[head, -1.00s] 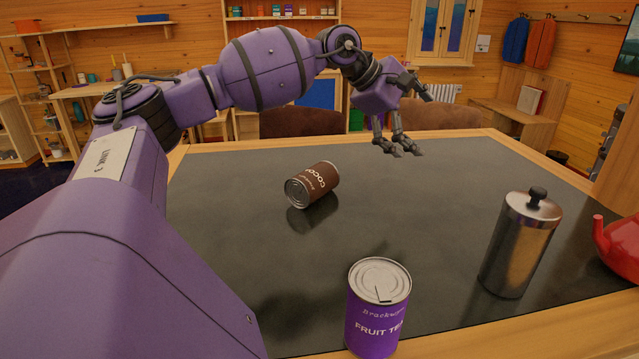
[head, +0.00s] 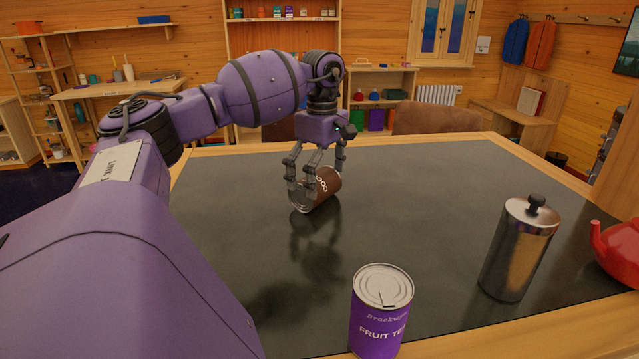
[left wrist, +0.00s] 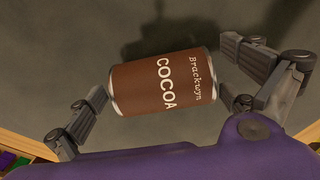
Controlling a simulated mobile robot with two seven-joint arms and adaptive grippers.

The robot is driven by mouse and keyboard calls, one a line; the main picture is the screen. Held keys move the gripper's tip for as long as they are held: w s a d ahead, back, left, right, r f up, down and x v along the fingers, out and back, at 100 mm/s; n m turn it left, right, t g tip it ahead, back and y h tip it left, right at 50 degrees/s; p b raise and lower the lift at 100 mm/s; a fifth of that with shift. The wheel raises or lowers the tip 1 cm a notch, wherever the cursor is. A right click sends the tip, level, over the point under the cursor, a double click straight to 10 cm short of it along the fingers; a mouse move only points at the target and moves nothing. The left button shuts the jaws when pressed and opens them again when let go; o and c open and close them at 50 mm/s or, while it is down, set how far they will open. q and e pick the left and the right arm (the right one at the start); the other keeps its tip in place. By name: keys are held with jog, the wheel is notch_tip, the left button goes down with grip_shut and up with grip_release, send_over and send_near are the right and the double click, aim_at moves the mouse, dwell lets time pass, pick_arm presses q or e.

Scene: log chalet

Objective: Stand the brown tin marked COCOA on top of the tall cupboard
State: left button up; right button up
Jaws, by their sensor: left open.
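The brown COCOA tin (head: 324,184) lies on its side on the dark tabletop in the head view. My left gripper (head: 311,194) is above and around it, pointing down, with its fingers open on either side of the tin. In the left wrist view the tin (left wrist: 166,82) lies between the spread fingers of the left gripper (left wrist: 165,95), with its label facing the camera. Gaps show between the fingers and the tin's ends. The tall cupboard cannot be made out for certain. My right gripper is not in view.
The table (head: 420,180) has a purple FRUIT TEA tin (head: 380,315) at the near edge, a steel canister (head: 518,250) at the right and a red teapot (head: 620,255) beyond it. Open shelves (head: 280,35) stand behind. The table's middle and far right are clear.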

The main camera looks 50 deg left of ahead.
aim_at(322, 179)
pick_arm(q)
notch_tip(322, 179, down, 2)
jog(key=shift+f, duration=0.15)
jog(key=shift+f+p, duration=0.3)
jog(key=shift+f, duration=0.15)
jog(key=c, duration=1.1)
